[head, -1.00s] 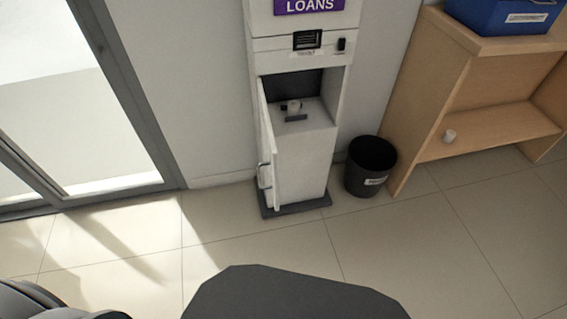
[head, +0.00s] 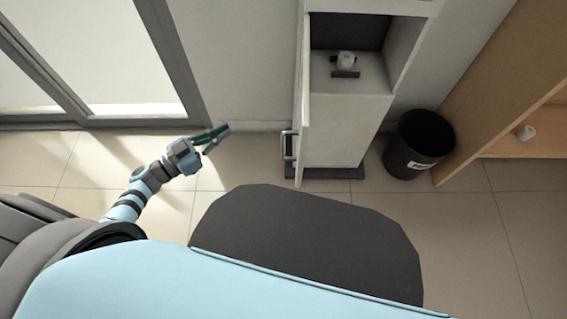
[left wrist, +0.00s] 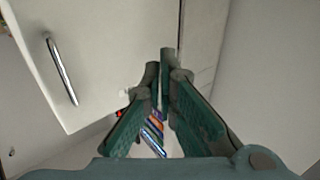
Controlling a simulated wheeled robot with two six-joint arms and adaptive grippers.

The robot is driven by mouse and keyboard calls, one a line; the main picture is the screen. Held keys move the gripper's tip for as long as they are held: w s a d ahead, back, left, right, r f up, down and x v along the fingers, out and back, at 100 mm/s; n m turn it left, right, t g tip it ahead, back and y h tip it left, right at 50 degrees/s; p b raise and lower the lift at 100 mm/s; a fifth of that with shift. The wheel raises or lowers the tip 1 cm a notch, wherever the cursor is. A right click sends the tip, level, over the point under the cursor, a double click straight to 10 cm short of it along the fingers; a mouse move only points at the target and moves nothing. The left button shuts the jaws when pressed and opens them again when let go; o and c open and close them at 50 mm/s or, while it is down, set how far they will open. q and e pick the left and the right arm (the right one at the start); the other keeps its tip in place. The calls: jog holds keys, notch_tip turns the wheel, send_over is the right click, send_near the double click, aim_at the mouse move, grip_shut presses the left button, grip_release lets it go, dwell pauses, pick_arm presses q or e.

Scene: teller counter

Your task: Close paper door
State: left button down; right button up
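The paper door (head: 303,105) is a white panel on the front of the white kiosk, standing open and seen nearly edge-on in the head view. Its metal handle (head: 288,145) is on the left-facing side. In the left wrist view the door (left wrist: 110,45) fills the upper left, with the handle (left wrist: 61,69) at left. My left gripper (head: 226,130) is left of the door, apart from the handle. My right gripper is not in view.
A black bin (head: 420,145) stands right of the kiosk, beside a wooden shelf (head: 500,90). A glass door (head: 110,60) is at left. The tiled floor left of the kiosk is clear.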

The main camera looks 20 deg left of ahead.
pick_arm(q)
jog(key=s+d+r+m+g+h+b, duration=0.2)
jog(key=s+d+r+m+g+h, duration=0.35)
jog(key=g, duration=0.55)
jog(key=d, duration=0.4)
jog(key=d+m, duration=0.1)
jog(key=d, duration=0.3)
jog(key=w+d+f+m+h, duration=0.1)
jog(key=d, duration=0.3)
jog(key=shift+d+m, duration=0.25)
jog(key=shift+d, duration=0.05)
jog(key=shift+w, duration=0.1)
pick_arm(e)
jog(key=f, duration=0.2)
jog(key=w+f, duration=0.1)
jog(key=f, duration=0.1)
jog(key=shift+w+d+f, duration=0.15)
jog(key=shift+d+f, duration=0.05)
pick_arm(q)
jog(key=shift+d, duration=0.1)
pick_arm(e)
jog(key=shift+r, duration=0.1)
